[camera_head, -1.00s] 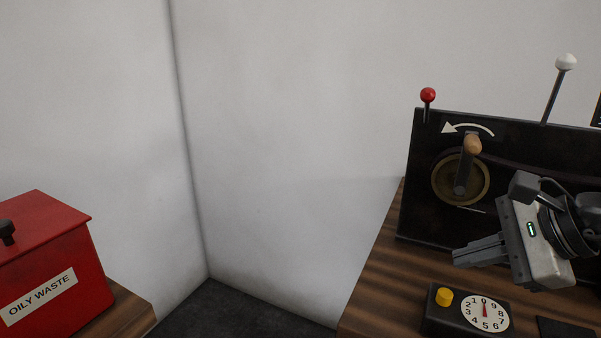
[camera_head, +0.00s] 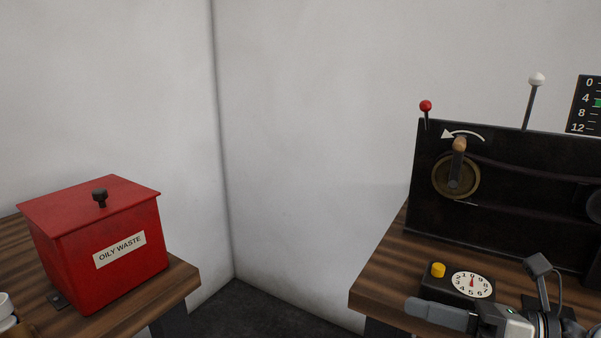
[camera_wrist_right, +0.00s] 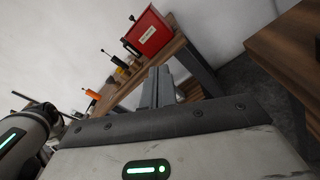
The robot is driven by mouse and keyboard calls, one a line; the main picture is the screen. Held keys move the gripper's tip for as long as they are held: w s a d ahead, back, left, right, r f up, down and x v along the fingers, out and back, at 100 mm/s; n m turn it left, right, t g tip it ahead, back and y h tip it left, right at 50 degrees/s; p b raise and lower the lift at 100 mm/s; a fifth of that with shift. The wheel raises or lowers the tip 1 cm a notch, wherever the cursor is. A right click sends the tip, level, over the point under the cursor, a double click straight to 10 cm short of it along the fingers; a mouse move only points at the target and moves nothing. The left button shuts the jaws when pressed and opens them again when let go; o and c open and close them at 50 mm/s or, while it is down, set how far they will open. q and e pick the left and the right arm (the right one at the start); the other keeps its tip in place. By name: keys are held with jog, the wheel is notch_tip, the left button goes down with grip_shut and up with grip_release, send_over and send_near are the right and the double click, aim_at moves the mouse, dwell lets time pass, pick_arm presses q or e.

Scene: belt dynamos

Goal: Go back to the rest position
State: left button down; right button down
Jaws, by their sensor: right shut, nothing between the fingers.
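My right gripper (camera_head: 440,314) is at the lower right of the head view, low in front of the right bench and apart from the machine. Its fingers are shut with nothing between them and point left. In the right wrist view its shut fingers (camera_wrist_right: 156,88) point toward the left bench. My left gripper is not in the head view.
A black machine (camera_head: 500,225) with a crank (camera_head: 457,165), a red-knobbed lever (camera_head: 426,107) and a white-knobbed lever (camera_head: 535,82) stands on the right bench (camera_head: 385,275). A dial box (camera_head: 471,285) sits before it. A red oily-waste bin (camera_head: 110,250) stands on the left bench (camera_head: 180,285). Floor shows between.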

notch_tip(320, 180, down, 11)
jog(key=d+m+t+h, duration=0.2)
jog(key=m+t+h, duration=0.65)
jog(key=m, duration=1.65)
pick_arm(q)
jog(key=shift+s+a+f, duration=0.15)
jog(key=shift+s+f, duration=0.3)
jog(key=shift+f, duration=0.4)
pick_arm(e)
jog(key=s+a+f+m+g+h, duration=0.1)
jog(key=s+a+f+m+g, duration=0.1)
jog(key=s+f+m, duration=0.3)
jog(key=s+a+f+m+g+h, duration=0.2)
jog(key=s+f+m+g, duration=0.2)
jog(key=f+m, duration=0.5)
notch_tip(320, 180, down, 3)
jog(key=shift+s+r+m, duration=0.1)
jog(key=shift+s+m, duration=0.2)
jog(key=shift+s, duration=0.2)
jog(key=shift+a, duration=0.1)
